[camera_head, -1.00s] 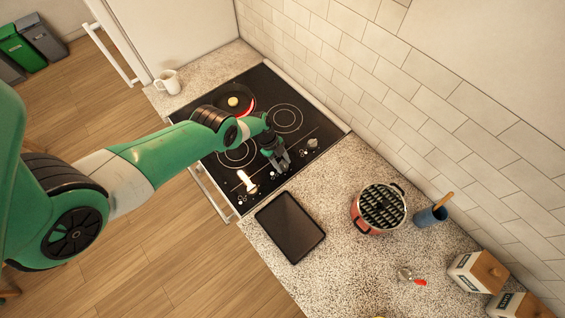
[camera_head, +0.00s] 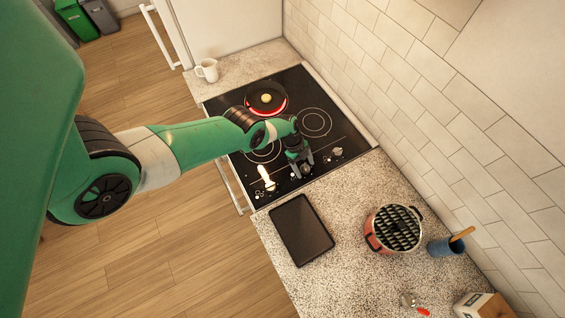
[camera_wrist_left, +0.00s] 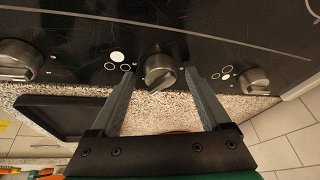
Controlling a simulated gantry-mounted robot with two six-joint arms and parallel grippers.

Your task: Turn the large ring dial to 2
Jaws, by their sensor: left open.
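The black glass cooktop (camera_head: 235,165) has a row of round metal knobs along its near edge. In the left wrist view the middle knob (camera_wrist_left: 160,71) lies between the fingers of my left gripper (camera_wrist_left: 160,82), with a gap on both sides. One knob (camera_wrist_left: 20,60) is farther left and another (camera_wrist_left: 253,80) farther right. Small circle marks are printed beside the knobs; I cannot tell from them which is the large ring dial. In the head view my left gripper (camera_head: 300,165) points down over the knob row, open and empty. My right gripper is out of view.
A dark pan (camera_head: 266,95) with yellowish food sits on a glowing red burner at the back left. A black tablet-like slab (camera_head: 301,230) lies on the counter near the knobs. A red pot (camera_head: 394,229) and a blue cup (camera_head: 445,246) stand right. A white mug (camera_head: 208,70) stands far left.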

